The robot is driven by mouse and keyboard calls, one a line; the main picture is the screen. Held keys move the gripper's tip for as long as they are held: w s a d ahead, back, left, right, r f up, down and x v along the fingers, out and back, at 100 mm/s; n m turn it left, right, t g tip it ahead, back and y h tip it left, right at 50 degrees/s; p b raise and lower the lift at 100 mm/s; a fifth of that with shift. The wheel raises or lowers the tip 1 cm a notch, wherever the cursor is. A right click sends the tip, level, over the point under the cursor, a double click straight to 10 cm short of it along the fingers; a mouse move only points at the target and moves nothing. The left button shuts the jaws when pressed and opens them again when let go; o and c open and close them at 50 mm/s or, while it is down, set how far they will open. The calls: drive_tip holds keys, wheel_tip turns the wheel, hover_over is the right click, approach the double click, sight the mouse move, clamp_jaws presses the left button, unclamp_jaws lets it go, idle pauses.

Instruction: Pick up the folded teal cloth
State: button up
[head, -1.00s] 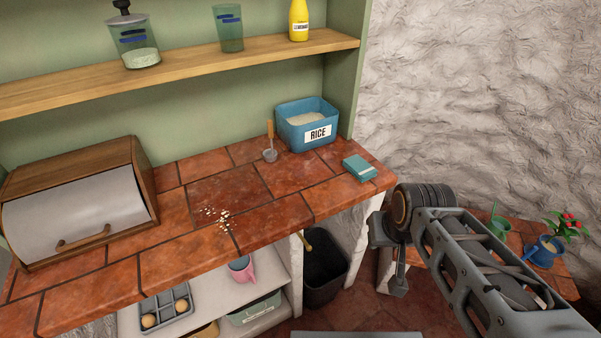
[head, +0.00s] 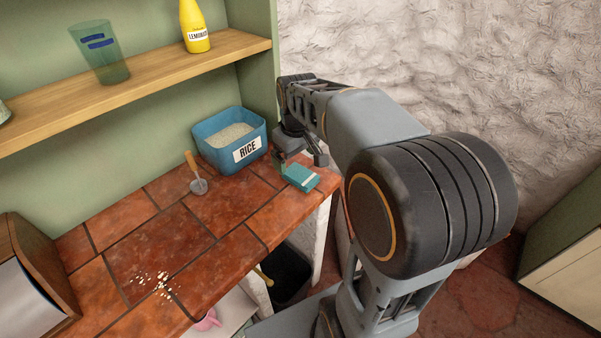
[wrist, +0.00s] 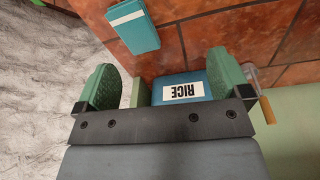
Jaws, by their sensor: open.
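The folded teal cloth (head: 301,177) lies flat on the tiled counter, close to its right end, and has a pale stripe. It also shows at the top of the wrist view (wrist: 133,28), beyond the fingertips. My gripper (head: 299,157) hangs over the counter's right end, just behind the cloth and close to it. Its two green-padded fingers show spread apart in the wrist view (wrist: 163,80), with no cloth between them. My gripper is open and empty.
The blue rice box (head: 231,141) stands just left of my gripper; in the wrist view its label (wrist: 183,91) shows between the fingers. Crumbs (head: 152,284) dot the counter. A shelf (head: 150,78) runs above, and a rough wall rises right.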

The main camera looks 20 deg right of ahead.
drive_tip(key=shift+o, duration=0.3)
drive_tip(key=w+d+f+n+g, duration=0.1)
drive_tip(key=w+d, duration=0.3)
drive_tip(key=w, duration=0.2)
drive_tip(key=shift+w+n+p, duration=0.15)
drive_tip(key=shift+n+p, duration=0.15)
hover_over(300, 174)
wheel_tip(300, 174, down, 7)
drive_tip(key=shift+r, duration=0.1)
drive_tip(key=shift+f+p, duration=0.5)
drive_tip(key=shift+f, duration=2.95)
drive_tip(key=c, duration=1)
drive_tip(key=shift+o, duration=0.2)
drive_tip(key=shift+r, duration=0.15)
